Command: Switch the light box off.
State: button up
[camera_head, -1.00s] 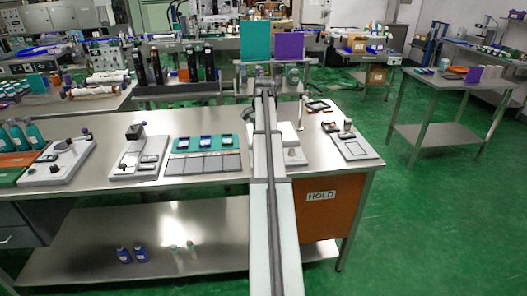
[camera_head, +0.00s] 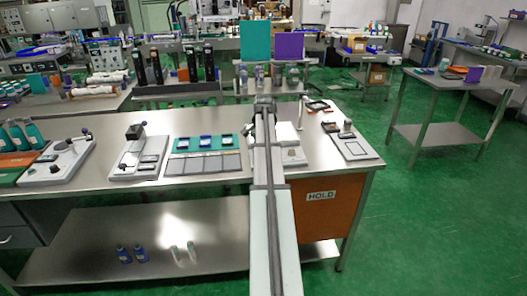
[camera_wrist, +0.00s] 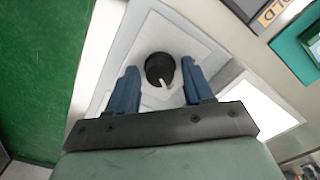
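The light box (camera_wrist: 262,104) shows in the wrist view as a bright white panel in a pale grey housing. On the housing is a round black knob (camera_wrist: 160,66) with a white pointer aimed toward the lower right of the picture. My gripper (camera_wrist: 158,68) is open, its two blue fingers on either side of the knob with visible gaps. I cannot tell how far down the fingers reach. In the head view the light box (camera_head: 291,135) is partly hidden behind my arm, and my gripper is hidden there.
A grey device with a lever (camera_head: 137,152) and a teal tray (camera_head: 205,152) stand to the left on the steel bench. A grey plate with a black-framed window (camera_head: 356,148) stands to the right. Green floor lies beyond the bench's right edge.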

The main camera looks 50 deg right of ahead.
jog(key=c, duration=0.9)
jog(key=shift+o, duration=0.2)
jog(key=shift+n, duration=0.4)
jog(key=n, duration=1.3)
jog(key=o, duration=1)
jog(key=shift+o, duration=0.2)
